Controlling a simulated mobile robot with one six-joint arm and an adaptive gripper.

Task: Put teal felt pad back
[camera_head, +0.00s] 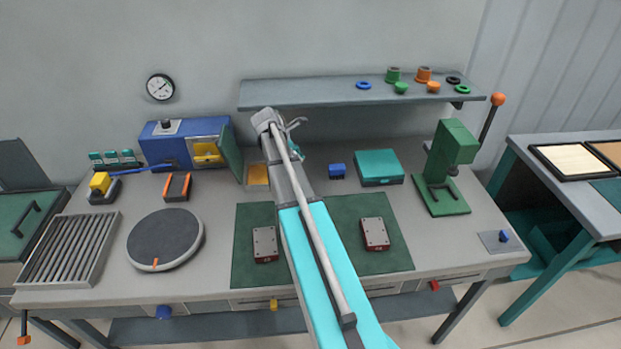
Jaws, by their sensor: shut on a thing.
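My arm reaches from the bottom of the picture over the middle of the bench. My gripper (297,127) is above the back of the bench, below the wall shelf, seen from behind. It is shut on a small teal piece, which looks like the teal felt pad (297,153). Only a sliver of the pad shows beside the fingers; the arm hides the rest. A teal flat case (378,166) sits shut on the bench to the right of my gripper.
A small blue block (337,171) lies between my gripper and the case. A blue cabinet (188,141) with an open door stands left. A green press (447,165) is right. The shelf (320,95) holds rings and spools. Dark green mat (345,230) bears two metal blocks.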

